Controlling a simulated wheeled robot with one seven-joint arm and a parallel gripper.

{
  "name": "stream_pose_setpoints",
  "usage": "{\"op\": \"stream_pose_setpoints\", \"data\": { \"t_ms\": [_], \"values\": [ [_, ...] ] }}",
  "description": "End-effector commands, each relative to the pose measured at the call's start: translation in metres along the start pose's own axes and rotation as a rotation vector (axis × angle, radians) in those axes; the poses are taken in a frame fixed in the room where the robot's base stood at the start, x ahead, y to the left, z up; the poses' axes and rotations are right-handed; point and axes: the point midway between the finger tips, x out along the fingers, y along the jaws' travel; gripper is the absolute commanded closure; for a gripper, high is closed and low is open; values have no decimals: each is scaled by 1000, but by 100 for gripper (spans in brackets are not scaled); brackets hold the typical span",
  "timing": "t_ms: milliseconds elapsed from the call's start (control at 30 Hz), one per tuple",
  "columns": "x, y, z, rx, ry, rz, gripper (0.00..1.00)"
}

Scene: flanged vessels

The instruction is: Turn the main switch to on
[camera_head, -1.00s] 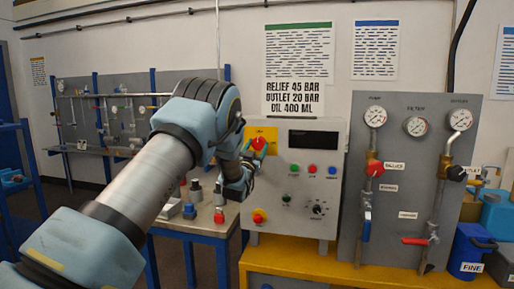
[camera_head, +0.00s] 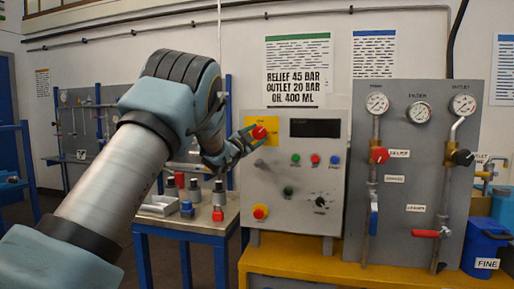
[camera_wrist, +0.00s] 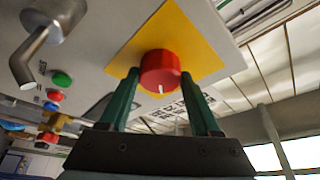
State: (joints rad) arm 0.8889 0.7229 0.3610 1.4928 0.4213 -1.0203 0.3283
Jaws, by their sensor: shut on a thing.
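The main switch is a red round knob (camera_head: 259,132) on a yellow plate (camera_head: 268,140), at the upper left of the grey control panel (camera_head: 325,170). In the wrist view the red knob (camera_wrist: 160,72) has a short white mark on its face, near its lower edge. My gripper (camera_head: 249,137) reaches the knob from the left. In the wrist view its two green fingers (camera_wrist: 160,90) stand on either side of the knob, shut on it. The plate's lettering is too small to read.
A gauge board (camera_head: 405,200) stands to the right. A bench with small parts (camera_head: 190,228) is at the left.

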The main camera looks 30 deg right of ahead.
Motion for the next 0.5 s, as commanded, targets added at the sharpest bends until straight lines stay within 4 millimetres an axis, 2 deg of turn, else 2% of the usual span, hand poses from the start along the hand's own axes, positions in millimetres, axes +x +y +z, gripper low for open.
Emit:
{"op": "stream_pose_setpoints", "data": {
  "t_ms": [500],
  "values": [
    [0, -2, 0, 450, 1, 186, 92]
  ]
}}
